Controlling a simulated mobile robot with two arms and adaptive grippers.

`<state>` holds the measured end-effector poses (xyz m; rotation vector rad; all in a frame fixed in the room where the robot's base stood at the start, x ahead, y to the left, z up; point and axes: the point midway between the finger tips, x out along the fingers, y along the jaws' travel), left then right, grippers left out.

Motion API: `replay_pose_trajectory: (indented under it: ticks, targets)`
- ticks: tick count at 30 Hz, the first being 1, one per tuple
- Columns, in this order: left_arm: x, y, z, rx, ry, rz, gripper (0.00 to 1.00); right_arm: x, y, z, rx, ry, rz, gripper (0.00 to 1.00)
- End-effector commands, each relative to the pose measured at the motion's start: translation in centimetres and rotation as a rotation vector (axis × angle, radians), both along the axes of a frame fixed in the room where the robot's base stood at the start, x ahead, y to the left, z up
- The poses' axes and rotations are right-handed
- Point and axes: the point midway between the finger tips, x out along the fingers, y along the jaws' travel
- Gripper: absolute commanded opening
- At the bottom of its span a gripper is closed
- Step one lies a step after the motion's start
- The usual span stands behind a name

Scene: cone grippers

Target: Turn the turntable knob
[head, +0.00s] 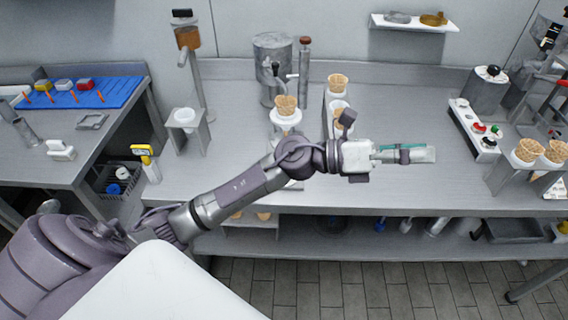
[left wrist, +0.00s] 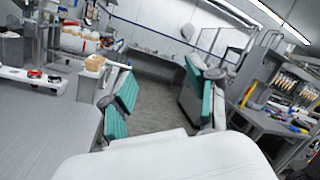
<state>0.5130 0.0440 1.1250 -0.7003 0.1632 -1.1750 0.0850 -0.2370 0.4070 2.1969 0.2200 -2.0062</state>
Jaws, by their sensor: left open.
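A white panel (head: 474,130) with several small knobs, red, green and black, lies on the right of the counter. A red knob (left wrist: 35,74) on it also shows at the left of the left wrist view. A grey box (head: 485,88) with a black knob (head: 493,71) on its white top stands behind the panel. I cannot tell which one is the turntable knob. My left gripper (head: 425,153) reaches right over the counter, left of the panel and apart from it. Its teal-padded fingers (left wrist: 160,90) are spread, with nothing between them. My right gripper is not seen.
Wafer cones stand in white holders (head: 285,120) behind my left arm and in a rack (head: 528,155) at the right. A grey canister (head: 272,62) stands at the back. The counter (head: 420,100) between the middle cones and the panel is bare. A lower shelf runs beneath.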

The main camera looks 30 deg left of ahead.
Motion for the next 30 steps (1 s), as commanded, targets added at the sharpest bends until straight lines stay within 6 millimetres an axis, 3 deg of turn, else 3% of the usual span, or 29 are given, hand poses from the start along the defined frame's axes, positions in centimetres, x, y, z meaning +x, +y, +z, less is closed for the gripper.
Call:
replay_pose_trajectory:
  ticks: [2, 5, 8, 9, 12, 15, 18, 23, 30]
  targets:
    - [-0.5, -0.4, -2.0, 0.300, -0.172, -0.117, 0.60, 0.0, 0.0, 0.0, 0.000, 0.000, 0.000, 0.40]
    - [-0.3, 1.9, -5.9, 0.694, -0.323, -0.263, 0.60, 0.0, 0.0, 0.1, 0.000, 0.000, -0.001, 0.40]
    - [0.8, 7.6, -9.0, 1.085, -0.393, -0.394, 0.60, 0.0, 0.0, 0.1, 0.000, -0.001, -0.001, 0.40]
    - [1.2, 10.4, -9.6, 1.229, -0.394, -0.443, 0.60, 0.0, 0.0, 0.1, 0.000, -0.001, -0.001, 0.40]
    - [2.0, 17.7, -9.8, 1.530, -0.342, -0.539, 0.60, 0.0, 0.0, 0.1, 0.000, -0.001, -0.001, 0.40]
    - [1.9, 23.3, -8.8, 1.729, -0.254, -0.607, 0.60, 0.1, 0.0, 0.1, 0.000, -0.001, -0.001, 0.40]
    - [1.5, 26.7, -7.7, 1.834, -0.183, -0.646, 0.60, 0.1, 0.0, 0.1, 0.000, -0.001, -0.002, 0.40]
    - [1.2, 28.1, -7.9, 1.878, -0.143, -0.670, 0.60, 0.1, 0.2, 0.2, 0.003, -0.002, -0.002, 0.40]
    - [1.2, 28.0, -11.9, 1.872, -0.142, -0.673, 0.60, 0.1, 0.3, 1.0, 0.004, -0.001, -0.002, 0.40]
